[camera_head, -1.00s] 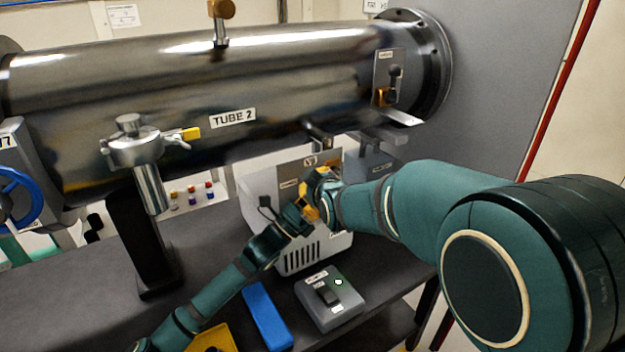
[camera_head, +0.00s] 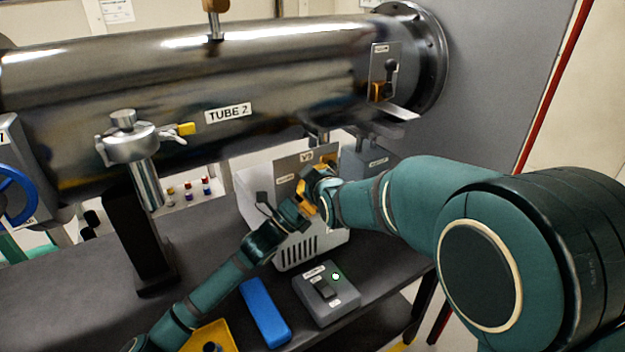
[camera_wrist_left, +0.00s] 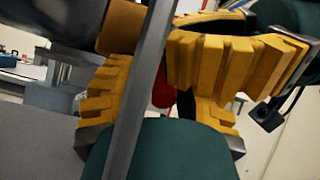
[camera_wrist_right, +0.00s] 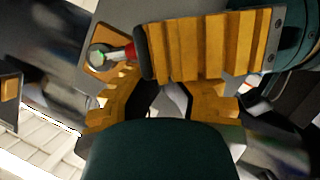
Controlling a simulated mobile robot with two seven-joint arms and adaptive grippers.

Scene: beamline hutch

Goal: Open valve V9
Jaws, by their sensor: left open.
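In the right wrist view a red valve handle (camera_wrist_right: 121,53) on a round metal pivot sits on an orange-brown patch of the plate. Some red also shows in the left wrist view (camera_wrist_left: 162,90), beside the plate's edge (camera_wrist_left: 140,95). My left gripper (camera_head: 305,199) is open in front of the plate. My right gripper (camera_head: 322,178) is close beside it, its fingers apart. The grippers crowd together and hide most of the handle; contact is unclear.
The large steel tube (camera_head: 270,75) marked TUBE 2 runs above. A clamp stand (camera_head: 150,225) is at left. A grey switch box (camera_head: 326,294), a blue block (camera_head: 265,310) and a yellow tray (camera_head: 212,337) lie on the dark bench in front.

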